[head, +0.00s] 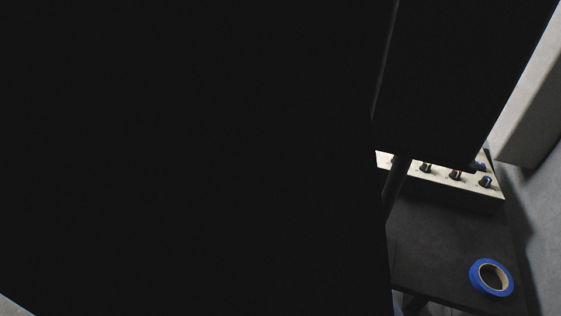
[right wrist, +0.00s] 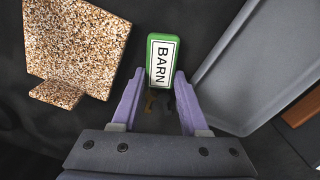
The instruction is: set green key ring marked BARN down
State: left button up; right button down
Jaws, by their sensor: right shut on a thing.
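In the right wrist view, the green key ring (right wrist: 153,39) has a white label reading BARN, facing the camera. My right gripper (right wrist: 160,75) has its two purple fingers on either side of the tag's near end and is shut on it. Dark, brownish keys (right wrist: 151,100) show between the fingers, partly in shadow. Whether the tag touches the dark surface beyond it I cannot tell. The head view is mostly blocked by large black shapes, so neither gripper nor the key ring shows there.
In the right wrist view, a speckled tan block (right wrist: 80,45) lies left of the tag, and a grey panel (right wrist: 255,65) slopes at right. In the head view, a blue tape roll (head: 476,278) lies on a dark table (head: 440,240), below a cream panel with knobs (head: 400,164).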

jog(key=shift+r, duration=0.1)
jog(key=c, duration=0.7)
grip_release()
notch_tip(320, 180, up, 12)
jog(key=p, duration=1.2)
jog(key=shift+o, duration=0.3)
